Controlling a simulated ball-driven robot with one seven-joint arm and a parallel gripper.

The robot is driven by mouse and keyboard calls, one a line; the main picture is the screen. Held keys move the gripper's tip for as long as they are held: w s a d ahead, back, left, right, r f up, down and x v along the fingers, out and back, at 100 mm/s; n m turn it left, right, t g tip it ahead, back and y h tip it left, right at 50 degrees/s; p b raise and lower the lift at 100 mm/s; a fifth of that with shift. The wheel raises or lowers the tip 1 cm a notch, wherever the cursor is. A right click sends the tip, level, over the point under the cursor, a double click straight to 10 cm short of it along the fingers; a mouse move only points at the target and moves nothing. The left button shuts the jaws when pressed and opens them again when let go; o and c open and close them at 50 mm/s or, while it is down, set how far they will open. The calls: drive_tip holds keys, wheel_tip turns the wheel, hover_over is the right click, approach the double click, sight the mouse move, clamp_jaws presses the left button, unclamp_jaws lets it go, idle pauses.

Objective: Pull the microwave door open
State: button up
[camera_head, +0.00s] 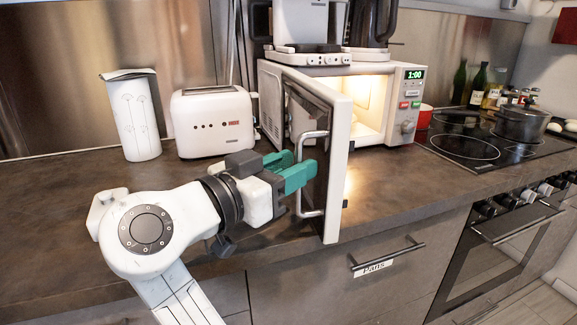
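The white microwave (395,103) stands on the counter with its cavity lit and its clock showing 1:00. Its door (338,160) is swung wide open towards the front, hinged at the left. The door's silver handle (300,205) is an upright bar on the door's left-facing side. My gripper (297,168) has green fingers and comes from the left at the handle's mid-height. The two fingers look apart. The near finger hides the middle of the bar, so I cannot tell whether they touch it.
A white toaster (213,122) and a white canister (132,115) stand left of the microwave. Appliances, including a black kettle (372,22), stand on top of it. A hob (470,150) with a pot (520,122) is at the right. The counter (400,185) before the cavity is clear.

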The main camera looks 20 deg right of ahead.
drive_tip(key=shift+s+a, duration=0.1)
drive_tip(key=shift+a, duration=0.05)
drive_tip(key=v, duration=1)
drive_tip(key=shift+s+a+p, duration=0.25)
drive_tip(key=shift+a+p, duration=0.05)
drive_tip(key=shift+p, duration=0.1)
